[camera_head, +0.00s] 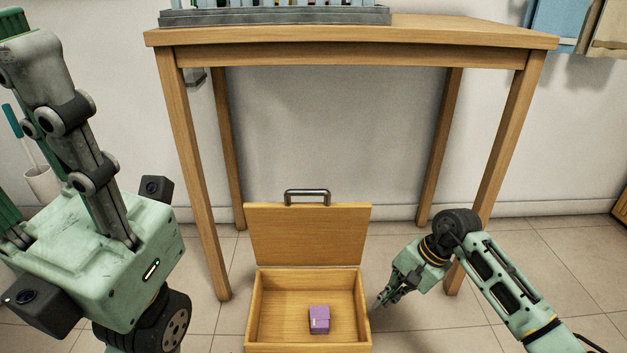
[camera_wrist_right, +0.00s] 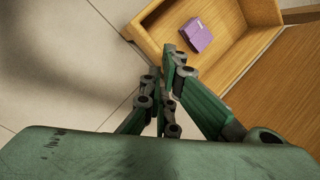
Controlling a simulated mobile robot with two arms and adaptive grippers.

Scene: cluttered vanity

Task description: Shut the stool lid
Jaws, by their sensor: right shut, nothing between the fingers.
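The wooden stool box stands open on the floor at the lower middle of the head view. Its lid (camera_head: 308,234) is raised upright at the back, with a metal handle (camera_head: 307,192) on its top edge. The lid also shows in the right wrist view (camera_wrist_right: 280,105). The box's wall (camera_head: 252,312) encloses a small purple box (camera_head: 319,320) on the inside floor. My right gripper (camera_head: 378,303) is shut and empty, just outside the right wall of the box. In the right wrist view its fingers (camera_wrist_right: 168,55) are close to the box's rim. My left gripper is not visible.
A wooden table (camera_head: 350,38) stands behind the box, its legs on both sides. A grey tray (camera_head: 275,16) lies on it. A white cup (camera_head: 42,186) with a brush is at the left. Towels (camera_head: 580,25) hang at upper right. Tiled floor is free at right.

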